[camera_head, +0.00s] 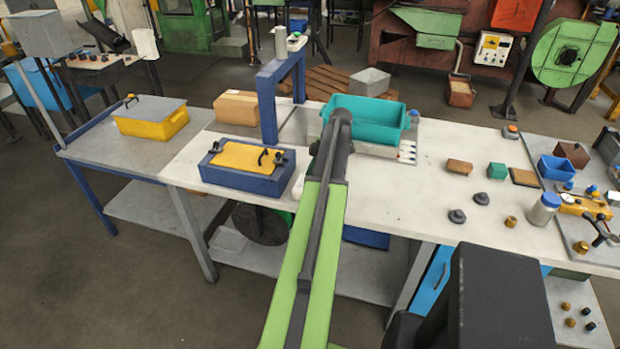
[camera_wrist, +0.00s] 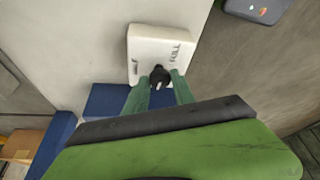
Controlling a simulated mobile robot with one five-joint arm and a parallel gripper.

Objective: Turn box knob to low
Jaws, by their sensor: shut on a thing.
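A white box (camera_wrist: 150,45) with a black knob (camera_wrist: 159,76) shows in the wrist view. The word FULL is readable at the right of its face; the marking at the left is too small to read. My gripper's two green fingers (camera_wrist: 158,88) stand on either side of the knob, shut on it. The knob's exact pointing direction cannot be told. In the head view, my green arm reaches over the white workbench (camera_head: 430,195); I cannot make out the knob or the fingertips there.
A blue case with a yellow lid (camera_head: 245,158) stands left of my arm on the bench. A teal bin (camera_head: 368,108) lies just beyond the arm. A blue frame (camera_head: 268,98) rises behind. Small blocks and parts lie to the right, with bare bench between.

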